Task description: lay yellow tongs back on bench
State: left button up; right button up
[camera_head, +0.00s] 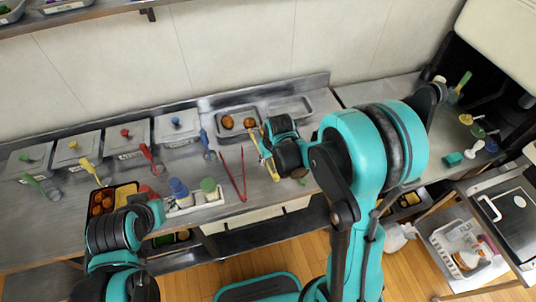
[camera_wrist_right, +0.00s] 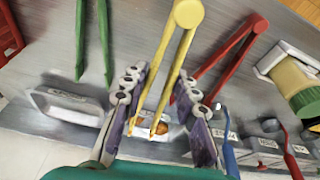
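The yellow tongs (camera_head: 264,153) are at the right part of the steel bench (camera_head: 218,212), partly hidden by my right gripper (camera_head: 268,146). In the right wrist view, the yellow tongs (camera_wrist_right: 174,62) run between the two spread fingers of my right gripper (camera_wrist_right: 160,80), with a gap showing on each side. Their hinge end looks nearer the camera than the red tongs; I cannot tell whether they touch the bench. My left gripper (camera_head: 156,212) is low at the left beside a bento tray (camera_head: 91,207); its fingers are not clear.
Red tongs (camera_head: 242,174) lie left of the yellow ones; green tongs (camera_wrist_right: 105,40) are on their other side. A pan (camera_head: 221,137) with brown balls is behind. A white holder (camera_head: 197,206) with bottles stands at the front edge. Lidded containers (camera_head: 75,152) line the back left.

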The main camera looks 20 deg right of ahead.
aim_at(268, 174)
notch_tip(268, 174, down, 7)
jog(key=b, duration=0.5)
jog(key=shift+f+b, duration=0.15)
jog(key=shift+b, duration=0.15)
jog(key=shift+f+b, duration=0.4)
jog(key=shift+f, duration=0.1)
jog(key=shift+f+b, duration=0.25)
jog(key=shift+b, duration=0.1)
jog(key=o, duration=1.1)
jog(key=shift+r, duration=0.1)
jog(key=v, duration=1.2)
jog(key=shift+s, duration=0.1)
